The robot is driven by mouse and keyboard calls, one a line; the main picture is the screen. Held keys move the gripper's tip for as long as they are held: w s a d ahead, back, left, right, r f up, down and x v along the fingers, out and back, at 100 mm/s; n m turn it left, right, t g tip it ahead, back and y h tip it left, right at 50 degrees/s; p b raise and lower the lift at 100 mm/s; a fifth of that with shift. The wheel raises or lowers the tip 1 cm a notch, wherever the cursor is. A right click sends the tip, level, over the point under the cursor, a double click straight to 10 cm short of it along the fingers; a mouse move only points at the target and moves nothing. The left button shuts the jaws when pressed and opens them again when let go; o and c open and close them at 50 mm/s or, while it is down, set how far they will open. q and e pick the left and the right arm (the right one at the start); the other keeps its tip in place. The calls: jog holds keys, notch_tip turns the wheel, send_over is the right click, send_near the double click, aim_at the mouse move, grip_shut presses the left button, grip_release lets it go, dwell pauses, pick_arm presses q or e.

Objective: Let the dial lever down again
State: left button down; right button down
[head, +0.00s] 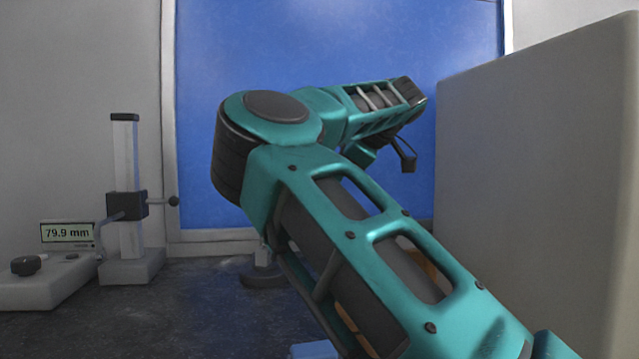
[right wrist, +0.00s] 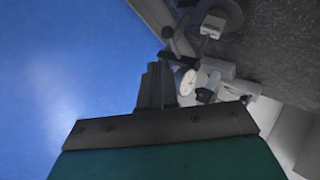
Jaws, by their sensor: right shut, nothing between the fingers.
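In the right wrist view a small dial gauge (right wrist: 187,82) with a round white face sits on a grey stand, just beside my right gripper (right wrist: 157,70). The gripper's dark fingers are shut with nothing between them. They overlap the dial's edge in this view, and I cannot tell whether they touch it. The dial's lever is too small or hidden to make out. In the head view my teal right arm reaches across the middle, and the dial is not visible there. My left gripper is in neither view.
A height gauge (head: 128,225) with a display (head: 67,233) reading 79.9 mm stands at the left of the dark bench. A dark round foot (head: 263,279) shows below my right arm. A large beige block (head: 540,180) fills the right side. A blue panel (head: 330,50) stands behind.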

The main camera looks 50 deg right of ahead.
jog(key=shift+d+v, duration=0.15)
jog(key=shift+v, duration=1.3)
jog(key=shift+d+v, duration=0.15)
jog(key=shift+v, duration=1.25)
jog(key=shift+s+f, duration=0.15)
